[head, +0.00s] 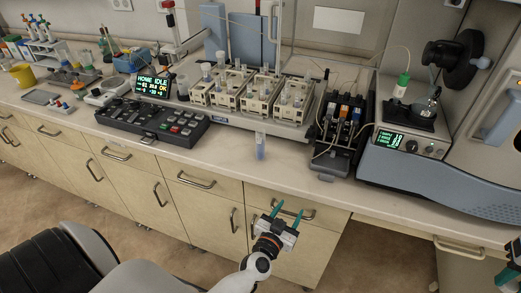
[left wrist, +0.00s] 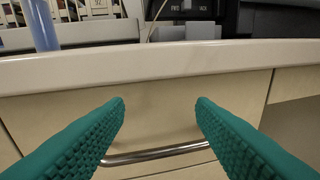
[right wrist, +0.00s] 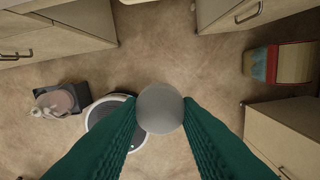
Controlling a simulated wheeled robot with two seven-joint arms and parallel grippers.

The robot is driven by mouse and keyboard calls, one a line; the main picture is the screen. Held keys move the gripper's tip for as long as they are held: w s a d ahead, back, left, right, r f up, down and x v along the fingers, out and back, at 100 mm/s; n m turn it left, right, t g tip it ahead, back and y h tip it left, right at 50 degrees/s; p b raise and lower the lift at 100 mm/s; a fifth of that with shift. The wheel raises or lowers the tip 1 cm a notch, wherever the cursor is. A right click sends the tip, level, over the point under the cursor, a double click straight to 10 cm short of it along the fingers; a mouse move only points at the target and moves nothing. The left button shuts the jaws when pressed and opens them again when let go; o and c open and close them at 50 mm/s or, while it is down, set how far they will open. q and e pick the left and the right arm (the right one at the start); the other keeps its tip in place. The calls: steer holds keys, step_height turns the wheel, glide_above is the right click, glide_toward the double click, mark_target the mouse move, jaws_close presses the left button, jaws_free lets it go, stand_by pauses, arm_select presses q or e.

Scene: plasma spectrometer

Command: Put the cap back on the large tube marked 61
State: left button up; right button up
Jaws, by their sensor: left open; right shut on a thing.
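A translucent blue tube (head: 260,147) stands upright near the counter's front edge in the head view. Its lower part shows at upper left in the left wrist view (left wrist: 43,25); I cannot read a number on it. My left gripper (head: 288,209) is open and empty, in front of the counter and below its top, facing a drawer; its fingers also show in the left wrist view (left wrist: 160,103). My right gripper (right wrist: 160,110) is shut on a round, pale grey cap (right wrist: 160,103), held over the floor. Only part of that gripper shows at the head view's right edge (head: 514,250).
Cream racks with tubes (head: 235,92) stand behind the blue tube. A black control panel (head: 152,122) is to its left, a black pump unit (head: 342,128) to its right. The spectrometer (head: 440,180) fills the right end. The counter's front edge (left wrist: 160,68) lies before my left gripper.

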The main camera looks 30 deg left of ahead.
arm_select(q)
steer(key=a+r+y, duration=0.1)
steer(key=r, duration=0.2)
steer(key=w+a+r+n+t+y, duration=0.1)
steer(key=r, duration=0.1)
steer(key=a+r+n+y, duration=0.1)
steer(key=r, duration=0.2)
steer(key=shift+w+r+t, duration=0.15)
steer(key=shift+r+t, duration=0.15)
steer(key=shift+r, duration=0.05)
arm_select(e)
steer(key=w+d, duration=0.1)
steer(key=d, duration=0.1)
steer(key=w+d, duration=0.1)
steer(key=d, duration=0.1)
steer(key=shift+w+f, duration=0.3)
steer(key=shift+w, duration=0.05)
arm_select(q)
steer(key=n+g+y, duration=0.4)
steer(key=n+y, duration=0.1)
steer(key=y, duration=0.1)
glide_toward(260, 148)
steer(key=shift+d+f, duration=0.1)
steer(key=shift+d, duration=0.1)
steer(key=x, duration=0.6)
steer(key=shift+w+a, duration=0.2)
steer(key=shift+a, duration=0.05)
